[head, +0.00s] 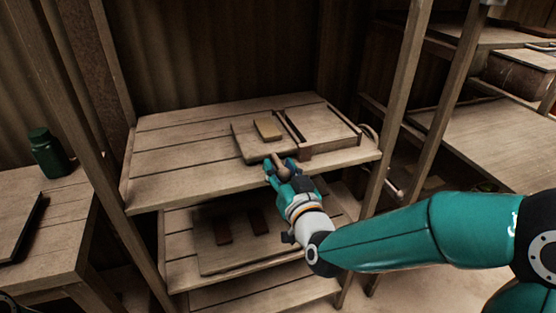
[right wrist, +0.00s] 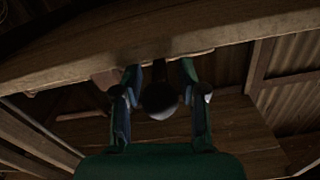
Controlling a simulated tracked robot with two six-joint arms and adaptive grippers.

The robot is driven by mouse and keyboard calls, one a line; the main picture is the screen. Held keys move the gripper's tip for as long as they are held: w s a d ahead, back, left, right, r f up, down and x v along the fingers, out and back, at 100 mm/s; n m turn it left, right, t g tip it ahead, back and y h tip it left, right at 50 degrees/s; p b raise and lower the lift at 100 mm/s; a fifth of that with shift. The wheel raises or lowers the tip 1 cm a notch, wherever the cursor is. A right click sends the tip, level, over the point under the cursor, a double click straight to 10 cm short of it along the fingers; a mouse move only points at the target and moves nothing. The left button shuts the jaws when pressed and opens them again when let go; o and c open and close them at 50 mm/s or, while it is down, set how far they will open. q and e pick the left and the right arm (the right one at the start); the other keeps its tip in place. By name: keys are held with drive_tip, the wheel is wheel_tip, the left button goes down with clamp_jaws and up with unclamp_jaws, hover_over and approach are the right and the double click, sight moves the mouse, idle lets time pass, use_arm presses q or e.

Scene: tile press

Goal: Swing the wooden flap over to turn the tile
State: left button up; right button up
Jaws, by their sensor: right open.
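The wooden flap (head: 246,139) lies flat on the left of the press on the upper shelf, with a small tan tile (head: 267,129) on it. A shallow wooden frame (head: 325,131) adjoins it on the right. My right gripper (head: 279,168) is open at the flap's front edge, where a brownish knob shows between or just beyond the fingers. In the right wrist view, a dark round knob (right wrist: 160,99) sits between the two spread fingers of the right gripper (right wrist: 161,92); contact cannot be told. My left gripper is out of view.
The upper shelf (head: 165,165) is bare to the left of the press. Wooden posts (head: 401,90) stand at its sides. A lower shelf (head: 185,245) holds a board with dark strips. A green jar (head: 49,153) stands on the left table.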

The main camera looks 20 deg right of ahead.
drive_tip(key=shift+w, duration=0.95)
clamp_jaws()
